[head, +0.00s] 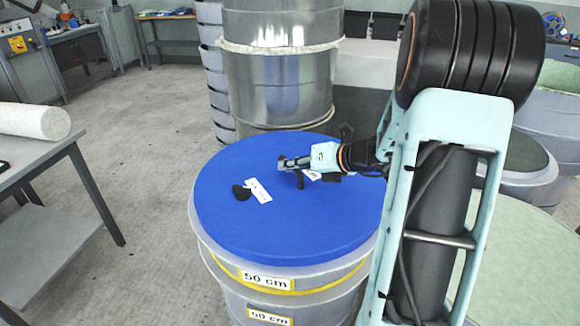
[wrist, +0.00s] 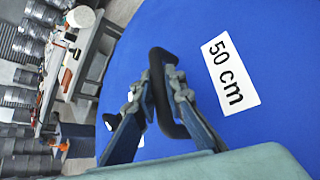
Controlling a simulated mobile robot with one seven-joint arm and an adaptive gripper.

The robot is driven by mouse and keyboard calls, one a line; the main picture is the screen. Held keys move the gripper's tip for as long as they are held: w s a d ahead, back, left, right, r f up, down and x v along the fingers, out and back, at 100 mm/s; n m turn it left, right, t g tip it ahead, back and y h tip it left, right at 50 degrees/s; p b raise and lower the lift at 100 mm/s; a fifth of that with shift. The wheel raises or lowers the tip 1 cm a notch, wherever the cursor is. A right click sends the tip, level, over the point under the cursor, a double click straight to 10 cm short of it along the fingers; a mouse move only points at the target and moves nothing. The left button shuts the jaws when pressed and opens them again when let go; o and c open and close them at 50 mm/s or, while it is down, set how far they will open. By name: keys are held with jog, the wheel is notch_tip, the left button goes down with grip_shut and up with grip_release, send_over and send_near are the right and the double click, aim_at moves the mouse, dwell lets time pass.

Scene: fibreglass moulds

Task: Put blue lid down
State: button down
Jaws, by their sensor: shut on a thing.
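The round blue lid (head: 285,225) lies level over the grey drum-shaped mould (head: 235,300) marked 50 cm. A small gap between lid and mould cannot be ruled out. My gripper (head: 292,164) reaches in from the right above the lid's middle. In the wrist view my gripper (wrist: 161,92) is shut on the lid's black loop handle (wrist: 157,56). The blue lid (wrist: 265,45) fills much of that view, with a white 50 cm label (wrist: 230,74) beside the handle.
A tall shiny metal cylinder (head: 280,85) stands right behind the mould. A grey table (head: 40,170) with a white roll (head: 33,121) is at the left. Other moulds with dark green tops (head: 525,155) stand at the right. The floor (head: 140,180) between table and mould is clear.

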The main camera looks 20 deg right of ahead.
jog(key=c, duration=2.4)
grip_release()
jog(key=shift+f, duration=0.1)
jog(key=o, duration=0.4)
jog(key=p+v, duration=0.1)
jog(key=v, duration=1.1)
jog(key=shift+p, duration=0.3)
